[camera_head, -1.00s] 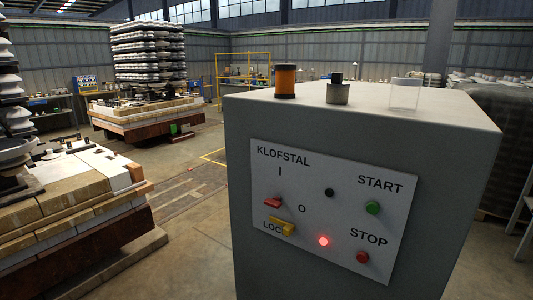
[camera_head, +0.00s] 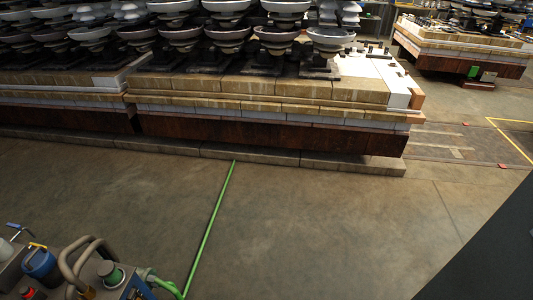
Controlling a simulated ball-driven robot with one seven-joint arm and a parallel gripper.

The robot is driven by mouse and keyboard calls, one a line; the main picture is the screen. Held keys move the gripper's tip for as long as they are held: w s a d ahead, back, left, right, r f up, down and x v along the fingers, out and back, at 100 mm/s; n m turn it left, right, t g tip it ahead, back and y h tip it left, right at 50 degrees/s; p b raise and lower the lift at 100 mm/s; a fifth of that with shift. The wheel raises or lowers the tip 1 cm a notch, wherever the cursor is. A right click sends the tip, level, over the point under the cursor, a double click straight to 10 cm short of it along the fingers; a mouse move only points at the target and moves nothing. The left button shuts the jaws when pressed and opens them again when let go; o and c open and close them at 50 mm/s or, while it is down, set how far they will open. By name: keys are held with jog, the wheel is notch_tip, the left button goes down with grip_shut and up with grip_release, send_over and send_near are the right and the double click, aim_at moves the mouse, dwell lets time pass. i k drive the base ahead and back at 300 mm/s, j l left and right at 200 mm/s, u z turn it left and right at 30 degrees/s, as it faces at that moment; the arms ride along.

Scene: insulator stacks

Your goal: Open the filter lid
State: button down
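A grey machine with pipes and fittings stands at the lower left, cut off by the picture edge. On it is a blue cylinder (camera_head: 41,266) with a yellow strip across its top, which may be the filter. I cannot tell which part is its lid, or whether it is open. A bent grey-brown hose (camera_head: 80,258) and a round green-banded fitting (camera_head: 110,272) are to its right. My gripper is not in view.
A green hose (camera_head: 210,228) runs over the floor from the machine towards a long brick-topped platform (camera_head: 270,132) bearing insulator stacks. A second platform (camera_head: 460,62) stands at the upper right. A dark grey surface (camera_head: 495,255) fills the lower right corner.

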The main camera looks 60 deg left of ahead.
aim_at(38, 263)
jog(key=u, duration=0.45)
jog(key=i+l+u, duration=0.1)
jog(key=u, duration=0.85)
jog(key=l+u, duration=0.15)
jog(key=u, duration=0.75)
jog(key=l+u, duration=0.15)
jog(key=u, duration=0.3)
jog(key=l+u, duration=0.1)
jog(key=u, duration=0.35)
jog(key=i+l+u, duration=0.1)
jog(key=i+u, duration=0.4)
jog(key=k, duration=0.1)
